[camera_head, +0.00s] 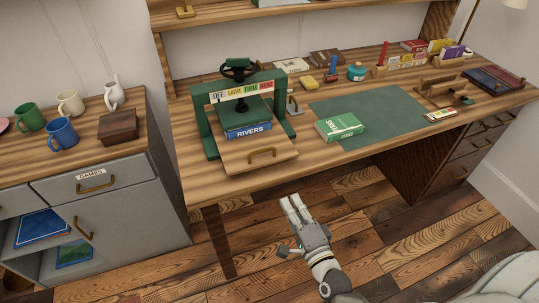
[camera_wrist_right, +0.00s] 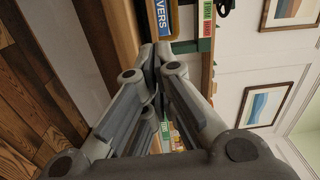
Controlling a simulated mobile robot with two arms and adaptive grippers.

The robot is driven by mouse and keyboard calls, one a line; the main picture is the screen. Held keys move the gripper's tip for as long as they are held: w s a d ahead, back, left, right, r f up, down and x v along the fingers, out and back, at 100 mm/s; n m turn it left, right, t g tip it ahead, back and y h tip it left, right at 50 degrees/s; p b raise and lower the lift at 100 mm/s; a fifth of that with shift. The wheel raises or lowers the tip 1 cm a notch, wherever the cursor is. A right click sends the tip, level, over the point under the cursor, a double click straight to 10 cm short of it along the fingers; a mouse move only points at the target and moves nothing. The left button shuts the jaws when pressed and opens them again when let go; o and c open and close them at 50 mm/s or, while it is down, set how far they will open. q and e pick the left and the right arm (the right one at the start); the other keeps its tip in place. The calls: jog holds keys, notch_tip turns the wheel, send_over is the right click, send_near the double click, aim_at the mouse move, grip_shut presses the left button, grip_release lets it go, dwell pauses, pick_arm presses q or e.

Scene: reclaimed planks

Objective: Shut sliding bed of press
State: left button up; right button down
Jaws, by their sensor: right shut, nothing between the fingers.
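The green book press (camera_head: 206,122) stands on the left part of the wooden desk, with a dark handwheel on top and a label strip across its crossbar. A blue book marked RIVERS (camera_head: 248,131) lies in the press under the platen. My right gripper (camera_head: 291,202) is shut and empty, in front of the desk edge, below and right of the bed. In the right wrist view its fingertips (camera_wrist_right: 156,52) meet near the book's spine (camera_wrist_right: 162,18). My left gripper is not in view.
A green book (camera_head: 339,127) lies on the green desk mat (camera_head: 378,112) right of the press. A grey cabinet (camera_head: 125,205) with mugs on top stands at the left. A desk leg (camera_head: 218,240) stands left of my right gripper. The floor around is open.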

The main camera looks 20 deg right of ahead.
jog(key=m+p, duration=0.1)
send_near(270, 163)
jog(key=w, duration=0.7)
jog(key=shift+w+a+r, duration=0.15)
jog(key=shift+r, duration=0.05)
